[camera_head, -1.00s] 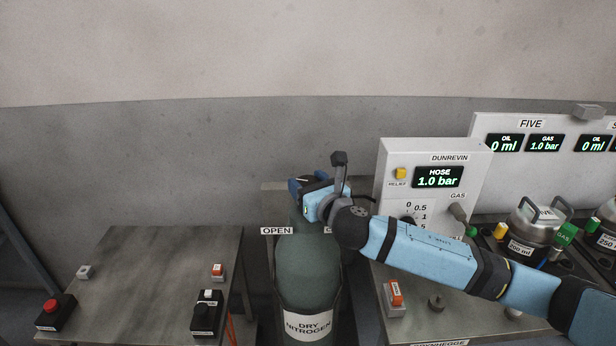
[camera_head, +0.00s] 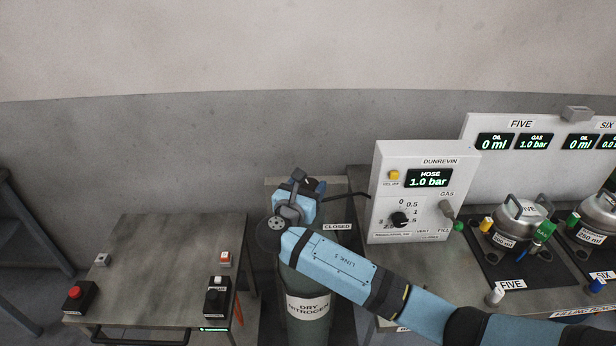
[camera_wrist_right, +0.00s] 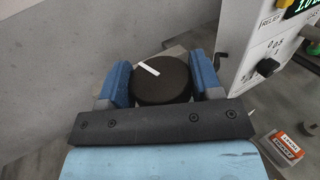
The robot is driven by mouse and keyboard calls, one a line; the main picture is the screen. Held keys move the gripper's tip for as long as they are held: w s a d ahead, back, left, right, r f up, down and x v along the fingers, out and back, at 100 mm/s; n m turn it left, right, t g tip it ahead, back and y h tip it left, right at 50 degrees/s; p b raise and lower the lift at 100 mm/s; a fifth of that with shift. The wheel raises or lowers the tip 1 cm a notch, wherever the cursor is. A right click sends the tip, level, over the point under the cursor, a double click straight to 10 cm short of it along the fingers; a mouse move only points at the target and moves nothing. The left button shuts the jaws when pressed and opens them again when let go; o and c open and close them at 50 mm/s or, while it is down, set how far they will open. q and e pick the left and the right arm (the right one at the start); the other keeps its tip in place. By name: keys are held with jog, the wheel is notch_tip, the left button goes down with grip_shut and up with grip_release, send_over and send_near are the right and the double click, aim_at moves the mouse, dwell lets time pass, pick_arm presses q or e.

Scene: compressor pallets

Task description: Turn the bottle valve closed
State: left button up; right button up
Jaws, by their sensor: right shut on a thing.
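The dark green gas bottle (camera_head: 303,318), labelled DRY NITROGEN, stands upright between two tables. A CLOSED label (camera_head: 337,227) shows at its right; the OPEN side is hidden behind my arm. My right gripper (camera_wrist_right: 163,84) is over the bottle's top, its blue fingers on either side of the round black valve knob (camera_wrist_right: 163,80), shut on it. A white mark on the knob slants up-left to down-right in the wrist view. In the head view my wrist mostly hides the knob. My left gripper is not in view.
The DUNREVIN panel (camera_head: 385,223) stands right of the bottle and reads hose 1.0 bar. Silver canisters (camera_head: 521,228) stand farther right. The left table (camera_head: 155,265) holds a red button (camera_head: 74,292) and small boxes, with a clear middle.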

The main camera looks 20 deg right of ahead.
jog(key=shift+r+m+g+h+p, duration=0.1)
jog(key=shift+m+g+h+p, duration=0.35)
jog(key=shift+m+g+h, duration=0.4)
jog(key=shift+m+g+h+p, duration=0.6)
jog(key=shift+m+g+h, duration=0.45)
jog(key=shift+g, duration=0.4)
jog(key=o, duration=0.9)
jog(key=shift+s+a+f, duration=0.2)
jog(key=shift+a, duration=0.25)
jog(key=shift+b+v, duration=1.4)
jog(key=shift+v, duration=5)
